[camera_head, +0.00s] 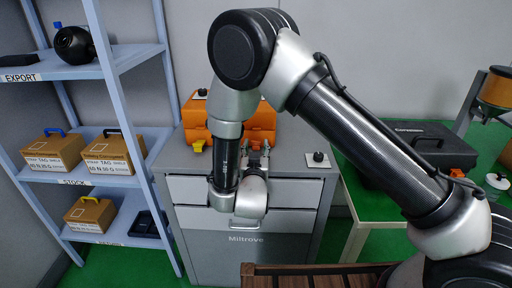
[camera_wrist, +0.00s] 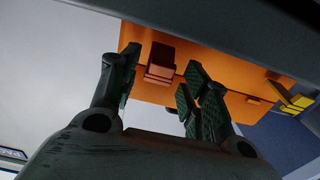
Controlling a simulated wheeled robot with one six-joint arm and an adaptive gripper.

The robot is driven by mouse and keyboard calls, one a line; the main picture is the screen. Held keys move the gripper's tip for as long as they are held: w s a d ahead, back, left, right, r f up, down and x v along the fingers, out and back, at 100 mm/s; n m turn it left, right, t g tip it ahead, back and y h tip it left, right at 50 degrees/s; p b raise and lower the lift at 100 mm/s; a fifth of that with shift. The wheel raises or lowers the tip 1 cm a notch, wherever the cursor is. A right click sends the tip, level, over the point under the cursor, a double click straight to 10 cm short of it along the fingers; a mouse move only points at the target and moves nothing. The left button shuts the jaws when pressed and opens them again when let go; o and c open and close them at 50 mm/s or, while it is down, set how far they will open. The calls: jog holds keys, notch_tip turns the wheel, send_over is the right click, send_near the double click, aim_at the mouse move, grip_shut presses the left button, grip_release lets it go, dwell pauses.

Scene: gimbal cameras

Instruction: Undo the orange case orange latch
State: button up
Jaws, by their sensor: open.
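The orange case (camera_head: 262,119) stands on top of the grey drawer cabinet (camera_head: 312,171), partly hidden behind my arm. In the wrist view the case (camera_wrist: 225,67) fills the upper middle. Its orange latch (camera_wrist: 160,62) is a small block on the front face, showing between my fingers. A yellow latch (camera_wrist: 289,97) is on the same face, to the right; it also shows in the head view (camera_head: 198,146). My gripper (camera_head: 256,153) is open in front of the case, its fingers (camera_wrist: 163,82) on either side of the orange latch. I cannot tell whether they touch it.
A small white-topped item with a black knob (camera_head: 318,158) sits on the cabinet to the right. A blue shelf (camera_head: 112,181) with cardboard boxes is at left. A table with a dark case (camera_head: 408,145) is at right. A brown slatted item (camera_head: 310,272) is in front.

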jog(key=shift+w, duration=1.05)
jog(key=c, duration=0.9)
jog(key=shift+f+t, duration=0.35)
jog(key=shift+t, duration=0.45)
jog(key=o, duration=0.9)
jog(key=shift+s, duration=0.1)
jog(key=s+f, duration=0.1)
jog(key=s, duration=1)
jog(key=shift+s+a+f, duration=0.15)
jog(key=shift+s+f, duration=0.15)
jog(key=shift+s, duration=0.1)
